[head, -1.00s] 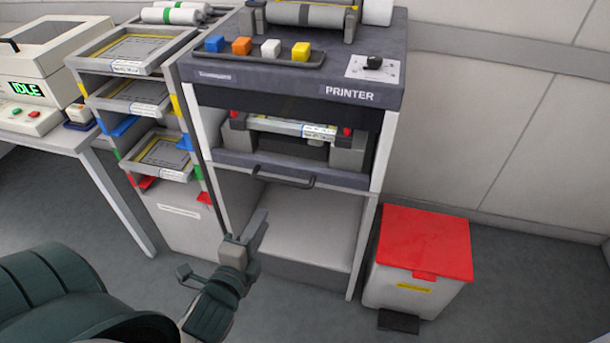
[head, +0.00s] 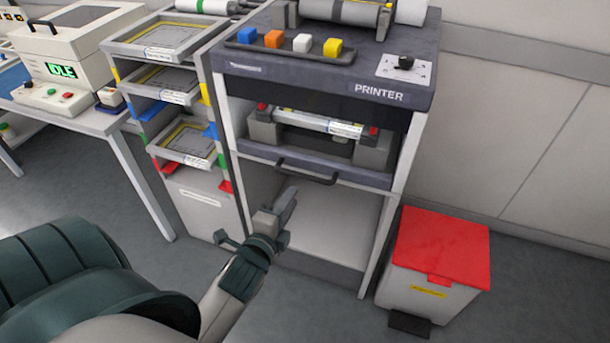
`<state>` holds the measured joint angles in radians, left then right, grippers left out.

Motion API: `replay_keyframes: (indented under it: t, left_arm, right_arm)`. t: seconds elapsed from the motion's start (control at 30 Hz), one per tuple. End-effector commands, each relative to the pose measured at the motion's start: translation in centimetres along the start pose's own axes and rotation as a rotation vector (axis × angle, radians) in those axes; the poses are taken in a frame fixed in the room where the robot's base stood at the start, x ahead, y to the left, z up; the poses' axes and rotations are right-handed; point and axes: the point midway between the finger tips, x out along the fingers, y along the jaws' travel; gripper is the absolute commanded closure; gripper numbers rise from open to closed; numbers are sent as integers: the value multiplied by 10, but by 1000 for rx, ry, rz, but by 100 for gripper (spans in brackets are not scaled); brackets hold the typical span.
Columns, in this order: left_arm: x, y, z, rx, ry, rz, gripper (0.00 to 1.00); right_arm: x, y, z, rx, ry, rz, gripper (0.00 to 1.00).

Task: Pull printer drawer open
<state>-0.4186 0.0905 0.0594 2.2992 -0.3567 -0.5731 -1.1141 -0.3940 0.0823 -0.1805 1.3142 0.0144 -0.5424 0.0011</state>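The grey printer (head: 330,70) stands in the middle, on a white frame. Its drawer (head: 352,177) has a dark front and appears pushed in, under the bay. A dark bar handle (head: 307,174) sits on the drawer front. My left gripper (head: 280,207) is below and slightly left of the handle, apart from it in the picture. Its fingers point up toward the handle, seen nearly end to end, so their gap does not show clearly. Nothing shows held in it. My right gripper is out of view.
A rack of trays (head: 185,142) stands left of the printer, beside a table (head: 95,122) with a machine marked IDLE (head: 75,45). A white bin with a red lid (head: 442,245) stands right. The shelf space under the drawer is empty.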

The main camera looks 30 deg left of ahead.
Motion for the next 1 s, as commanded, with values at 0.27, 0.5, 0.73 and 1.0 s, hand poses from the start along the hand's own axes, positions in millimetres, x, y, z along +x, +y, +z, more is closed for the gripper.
replay_keyframes:
  t: [0.27, 0.5, 0.73, 1.0]
  left_arm:
    - [51, -1, 0, 1, 0, -1, 80]
    - [90, -1, 0, -1, 0, -1, 80]
    - [110, 0, 0, 1, 0, 0, 80]
    - [114, 0, 0, 0, 0, 1, 80]
  right_arm:
    - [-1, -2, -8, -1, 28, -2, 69]
    - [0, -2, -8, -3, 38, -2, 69]
    - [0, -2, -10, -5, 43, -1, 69]
    - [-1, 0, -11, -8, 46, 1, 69]
